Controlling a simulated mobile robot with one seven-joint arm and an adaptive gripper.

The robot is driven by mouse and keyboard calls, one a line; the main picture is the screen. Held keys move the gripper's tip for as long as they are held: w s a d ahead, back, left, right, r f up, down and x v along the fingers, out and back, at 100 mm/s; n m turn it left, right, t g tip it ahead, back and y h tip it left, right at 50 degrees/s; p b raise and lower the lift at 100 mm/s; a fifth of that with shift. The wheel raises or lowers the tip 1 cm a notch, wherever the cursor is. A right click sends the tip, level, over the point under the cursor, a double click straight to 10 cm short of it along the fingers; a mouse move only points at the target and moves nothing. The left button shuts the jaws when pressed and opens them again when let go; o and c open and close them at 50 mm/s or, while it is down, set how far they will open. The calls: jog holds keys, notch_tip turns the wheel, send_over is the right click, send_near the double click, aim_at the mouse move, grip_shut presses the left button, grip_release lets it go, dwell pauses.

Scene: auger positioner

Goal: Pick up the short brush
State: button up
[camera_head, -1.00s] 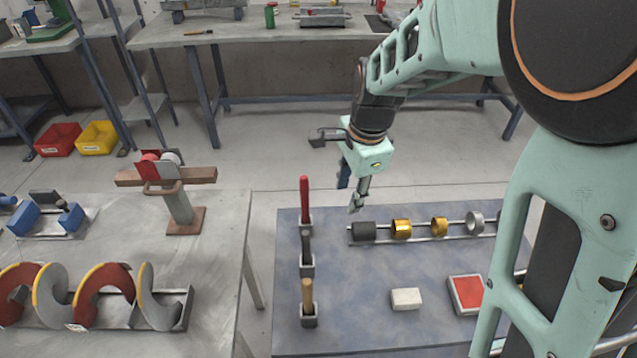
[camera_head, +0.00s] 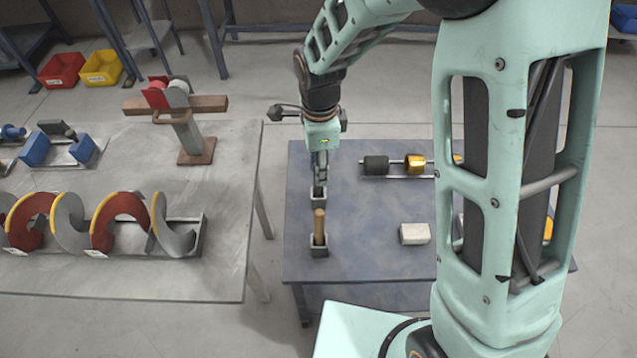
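Three upright holders stood in a row at the left of the blue-grey table; two show now. The nearest holder (camera_head: 319,250) holds a handle of tan wood (camera_head: 319,224), upright. The middle holder (camera_head: 319,193) stands just behind it; its dark handle is mostly hidden by my gripper (camera_head: 320,178). The red-handled item at the back is hidden behind my arm. My gripper points down, over or at the middle holder. Its fingers are too small and overlapped to tell whether they are open, shut or touching the handle. Which item is the short brush is not clear.
A white block (camera_head: 414,233) lies on the blue-grey table (camera_head: 365,255), right of the holders. A rod with dark and brass rings (camera_head: 414,164) lies behind it. At left, a grey table (camera_head: 120,275) carries an auger (camera_head: 120,220) and a clamp stand (camera_head: 190,140).

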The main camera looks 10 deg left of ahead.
jog(key=shift+f, duration=1.95)
jog(key=shift+c, duration=0.4)
grip_shut()
